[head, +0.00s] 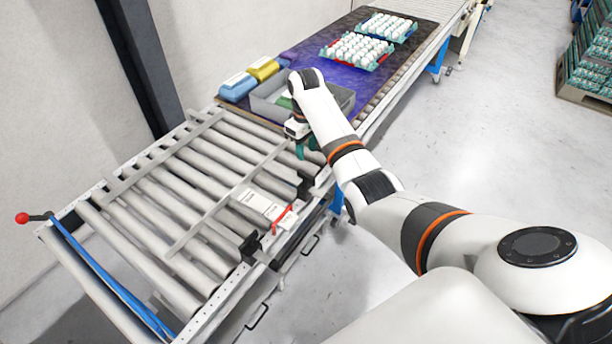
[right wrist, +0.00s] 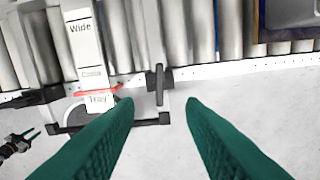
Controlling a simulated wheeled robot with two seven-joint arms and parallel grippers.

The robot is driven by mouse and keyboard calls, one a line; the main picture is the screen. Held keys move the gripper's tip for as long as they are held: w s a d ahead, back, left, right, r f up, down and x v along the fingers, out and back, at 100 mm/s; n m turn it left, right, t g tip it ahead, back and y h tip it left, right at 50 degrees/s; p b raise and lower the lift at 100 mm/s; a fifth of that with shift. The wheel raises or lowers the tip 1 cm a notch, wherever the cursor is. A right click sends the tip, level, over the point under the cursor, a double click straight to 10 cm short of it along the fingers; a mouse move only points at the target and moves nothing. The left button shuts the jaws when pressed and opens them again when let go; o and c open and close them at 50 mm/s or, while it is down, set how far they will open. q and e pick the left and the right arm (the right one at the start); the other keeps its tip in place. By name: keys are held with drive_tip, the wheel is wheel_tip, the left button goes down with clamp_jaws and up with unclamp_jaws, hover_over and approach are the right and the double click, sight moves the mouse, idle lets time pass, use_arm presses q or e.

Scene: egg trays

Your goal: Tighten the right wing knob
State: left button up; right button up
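The right wing knob (head: 305,185) is a black knob on the near side rail of the roller conveyor. It also shows upright in the right wrist view (right wrist: 160,85), between and beyond my fingertips. My right gripper (head: 304,149) has teal fingers and hangs above the conveyor, beyond the knob in the head view. In the right wrist view its fingers (right wrist: 160,103) are wide apart and empty, not touching the knob. A second black knob (head: 250,247) sits further left on the rail.
White label plates (head: 263,205) and a red pointer (head: 282,219) lie beside the knobs. A grey bin (head: 268,104), blue and yellow packs (head: 263,69) and egg trays (head: 357,51) stand further back. Black handles (head: 258,316) jut out below the rail.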

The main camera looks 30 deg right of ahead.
sight(306, 175)
wheel_tip(306, 175, down, 12)
drive_tip(key=shift+r, duration=0.15)
drive_tip(key=shift+c, duration=0.2)
clamp_jaws()
